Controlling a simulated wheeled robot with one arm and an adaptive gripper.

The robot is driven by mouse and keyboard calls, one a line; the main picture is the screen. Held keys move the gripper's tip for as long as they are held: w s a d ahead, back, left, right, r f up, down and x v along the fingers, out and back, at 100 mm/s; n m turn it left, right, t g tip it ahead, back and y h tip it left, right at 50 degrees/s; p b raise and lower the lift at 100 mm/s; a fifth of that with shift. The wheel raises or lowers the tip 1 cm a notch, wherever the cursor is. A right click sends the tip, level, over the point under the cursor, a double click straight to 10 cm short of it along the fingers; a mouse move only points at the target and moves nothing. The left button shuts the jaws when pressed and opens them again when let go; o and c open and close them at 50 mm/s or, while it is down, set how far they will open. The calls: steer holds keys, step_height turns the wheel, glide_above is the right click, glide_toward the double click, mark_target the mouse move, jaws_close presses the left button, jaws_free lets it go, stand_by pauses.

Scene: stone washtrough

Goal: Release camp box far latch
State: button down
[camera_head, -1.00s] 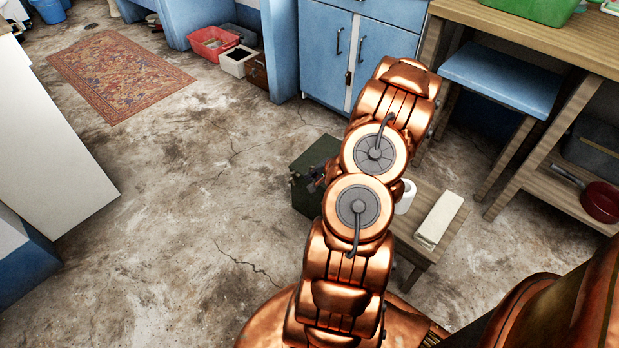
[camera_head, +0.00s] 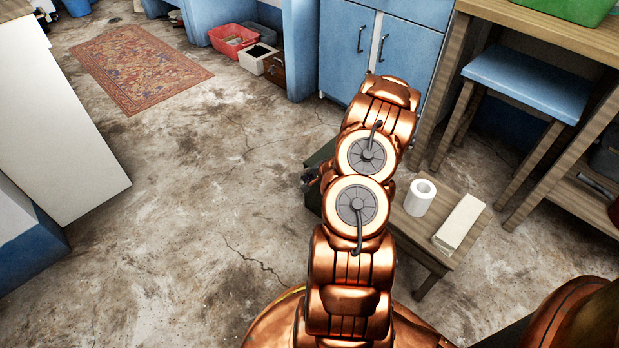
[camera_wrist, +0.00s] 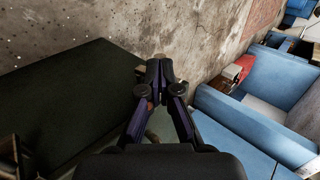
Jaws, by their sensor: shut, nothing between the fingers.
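The camp box is a dark green box (camera_head: 318,158), mostly hidden behind my copper arm in the head view. Its dark flat top (camera_wrist: 70,95) fills the left of the wrist view. My gripper (camera_wrist: 160,72) is shut and empty, its fingertips together just off the right edge of the box top in that view. In the head view only a small dark part of my gripper (camera_head: 311,178) shows left of the arm. I cannot make out the far latch in either view, nor whether the fingers touch the box. A blurred brownish part (camera_wrist: 12,150) shows at the wrist view's lower left.
A low wooden table (camera_head: 425,252) bears a white paper roll (camera_head: 420,197) and a pale block (camera_head: 461,222), right of my arm. Blue cabinets (camera_head: 380,50) stand behind, and a blue-topped stool (camera_head: 527,85) at the right.

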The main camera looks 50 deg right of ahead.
steer(key=shift+r+p, duration=0.25)
steer(key=shift+p, duration=0.65)
steer(key=shift+p, duration=0.3)
steer(key=shift+w+g+p, duration=0.1)
steer(key=shift+g+p, duration=0.2)
steer(key=shift+p, duration=0.05)
